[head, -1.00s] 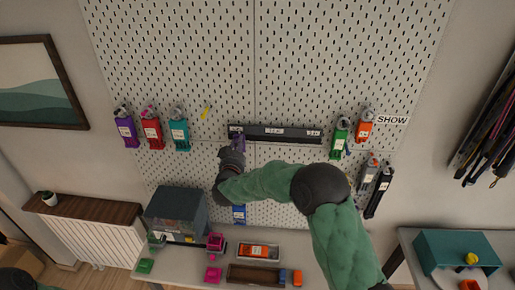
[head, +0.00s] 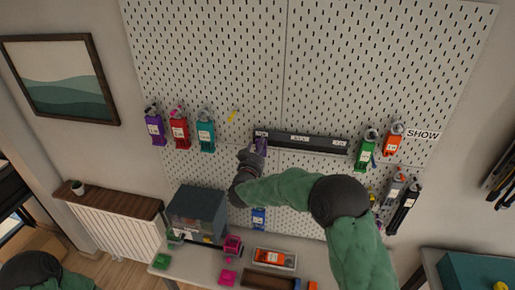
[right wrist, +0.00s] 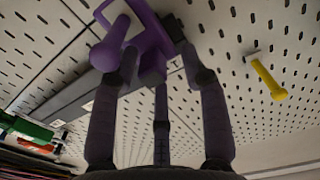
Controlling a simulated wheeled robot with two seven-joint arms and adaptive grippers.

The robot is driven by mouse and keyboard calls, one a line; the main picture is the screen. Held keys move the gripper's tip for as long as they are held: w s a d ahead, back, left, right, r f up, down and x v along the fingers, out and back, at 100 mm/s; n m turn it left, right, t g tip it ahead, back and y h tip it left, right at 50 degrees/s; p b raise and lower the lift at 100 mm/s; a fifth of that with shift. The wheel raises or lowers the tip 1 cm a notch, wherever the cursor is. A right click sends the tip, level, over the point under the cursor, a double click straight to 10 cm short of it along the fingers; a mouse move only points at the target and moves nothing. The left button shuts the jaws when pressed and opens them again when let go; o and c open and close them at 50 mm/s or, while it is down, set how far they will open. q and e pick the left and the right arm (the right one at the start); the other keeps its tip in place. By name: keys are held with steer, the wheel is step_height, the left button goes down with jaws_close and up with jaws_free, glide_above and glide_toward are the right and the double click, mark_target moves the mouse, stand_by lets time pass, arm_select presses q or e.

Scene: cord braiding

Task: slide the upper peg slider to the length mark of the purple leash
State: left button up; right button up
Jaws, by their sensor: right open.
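A dark rail (head: 310,146) with several small white labels runs across the pegboard. A purple slider (head: 261,143) sits at the rail's left end; in the right wrist view (right wrist: 150,35) it shows large, with a rounded knob and a pale face. My right gripper (head: 250,157) is at this slider from below. Its dark fingers are open around the slider's lower part; whether they touch it I cannot tell. A purple holder (head: 155,128) hangs at the far left of the board. My left gripper is out of view.
Red (head: 180,130) and teal (head: 206,134) holders hang left of the rail, green (head: 365,150) and orange (head: 392,140) ones right of it. A yellow peg (head: 232,117) sticks out above left. Below, a table carries a grey box (head: 197,212) and trays.

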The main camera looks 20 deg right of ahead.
steer(key=shift+s+a+f, duration=0.1)
steer(key=shift+s+a, duration=0.25)
steer(key=shift+s, duration=0.05)
steer(key=v, duration=1.1)
steer(key=shift+d, duration=0.15)
steer(key=s+a+f+n+g+y+b, duration=0.25)
steer(key=f+y+b, duration=0.2)
steer(key=f, duration=1.35)
steer(key=s+a+f+n+g+y+b, duration=0.2)
steer(key=s+f+y+b, duration=0.3)
steer(key=f, duration=1.4)
steer(key=s+a+f+g+y+b, duration=0.2)
steer(key=s+f+g+b, duration=0.3)
steer(key=s+f, duration=0.7)
steer(key=s+a+f+g+y+b, duration=0.2)
steer(key=s+a+f+g+b, duration=0.2)
steer(key=s+f, duration=0.9)
step_height(320, 180, down, 2)
steer(key=g+b, duration=0.1)
steer(key=b, duration=0.2)
